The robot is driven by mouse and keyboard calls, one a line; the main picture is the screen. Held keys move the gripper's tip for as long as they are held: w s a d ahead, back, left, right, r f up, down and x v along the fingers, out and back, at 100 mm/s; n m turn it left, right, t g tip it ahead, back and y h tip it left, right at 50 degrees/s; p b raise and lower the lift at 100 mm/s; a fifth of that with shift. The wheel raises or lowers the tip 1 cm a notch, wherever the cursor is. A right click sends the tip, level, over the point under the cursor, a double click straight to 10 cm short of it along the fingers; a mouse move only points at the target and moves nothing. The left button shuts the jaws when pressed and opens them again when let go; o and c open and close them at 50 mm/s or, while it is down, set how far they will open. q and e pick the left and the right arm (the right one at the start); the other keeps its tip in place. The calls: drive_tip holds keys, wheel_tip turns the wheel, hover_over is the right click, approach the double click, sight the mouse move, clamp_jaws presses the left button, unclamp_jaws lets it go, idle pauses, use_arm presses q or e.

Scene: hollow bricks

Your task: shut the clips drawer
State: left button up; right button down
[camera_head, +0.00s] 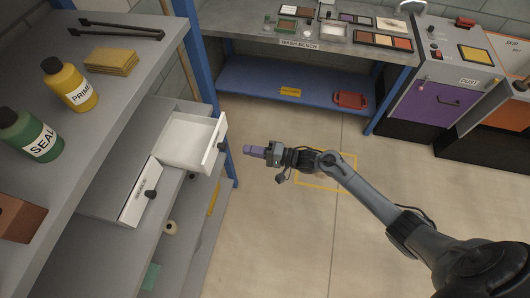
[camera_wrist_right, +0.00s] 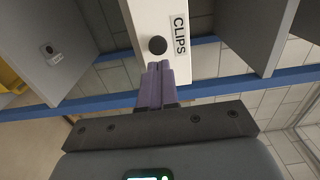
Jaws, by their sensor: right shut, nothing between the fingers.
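The clips drawer (camera_head: 190,138) is white and stands pulled out of the shelf unit at the left in the head view, its inside showing. Its front carries a round black knob. In the right wrist view the drawer front (camera_wrist_right: 178,70) shows the CLIPS label and the knob (camera_wrist_right: 157,45). My right gripper (camera_head: 249,151) is in front of the drawer, to the right of its knob in the head view. In the wrist view its purple fingers (camera_wrist_right: 158,68) are together, with the tips close to the knob; I cannot tell whether they touch. My left gripper is not in view.
A second drawer (camera_head: 138,192) with a label and black knob sits beside the clips drawer. Bottles of primer (camera_head: 70,86) and sealer (camera_head: 28,135) stand on the shelf top. A blue post (camera_head: 200,55) rises behind the drawer. Open floor lies right of the shelf unit.

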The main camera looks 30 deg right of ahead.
sight(226, 146)
drive_tip(key=x, duration=0.5)
drive_tip(key=shift+w+a, duration=0.2)
drive_tip(key=shift+w, duration=0.1)
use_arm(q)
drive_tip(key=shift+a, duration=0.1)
